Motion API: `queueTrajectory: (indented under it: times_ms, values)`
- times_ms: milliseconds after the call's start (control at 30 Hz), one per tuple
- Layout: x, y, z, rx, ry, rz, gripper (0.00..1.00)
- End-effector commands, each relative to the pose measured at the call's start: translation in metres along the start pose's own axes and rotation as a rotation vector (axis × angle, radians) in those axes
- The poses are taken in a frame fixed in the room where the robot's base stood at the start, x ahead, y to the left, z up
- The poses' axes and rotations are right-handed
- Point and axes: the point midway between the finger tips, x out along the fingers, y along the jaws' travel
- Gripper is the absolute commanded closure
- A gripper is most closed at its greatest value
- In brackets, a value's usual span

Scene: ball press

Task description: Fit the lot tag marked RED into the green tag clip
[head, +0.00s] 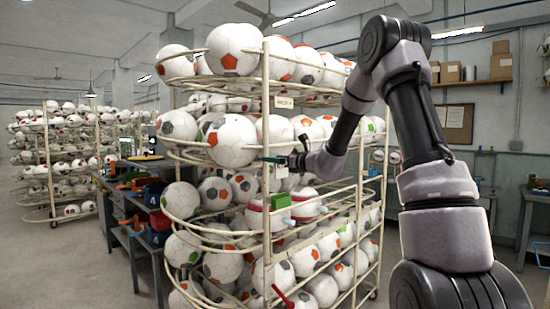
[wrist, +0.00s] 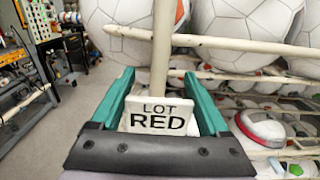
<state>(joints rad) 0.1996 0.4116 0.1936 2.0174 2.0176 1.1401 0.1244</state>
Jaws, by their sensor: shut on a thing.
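The lot tag marked RED (wrist: 158,118) is a white plate with black "LOT RED" lettering. It sits between the green fingers of my gripper (wrist: 159,76) in the wrist view, with its text upright and readable. In the head view my gripper (head: 274,160) is at the rack's front corner post, at the height of the middle balls, and a small white patch shows just below it.
The cream wire rack (head: 267,120) is full of white balls with coloured patches. Its post (wrist: 162,45) stands beyond the tag in the wrist view. A red-and-white round thing (head: 254,219) lies left of the green block. A workbench (head: 135,232) with bins stands left.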

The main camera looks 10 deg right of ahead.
Motion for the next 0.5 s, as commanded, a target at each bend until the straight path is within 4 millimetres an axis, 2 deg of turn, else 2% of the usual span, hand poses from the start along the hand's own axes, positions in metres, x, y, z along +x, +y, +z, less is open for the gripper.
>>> queueTrajectory:
  times_ms: [200,500]
  values:
    - [0.0,0.001,-0.023,0.002,0.002,0.0,0.74]
    - [0.0,0.001,-0.044,0.0,0.001,0.0,0.74]
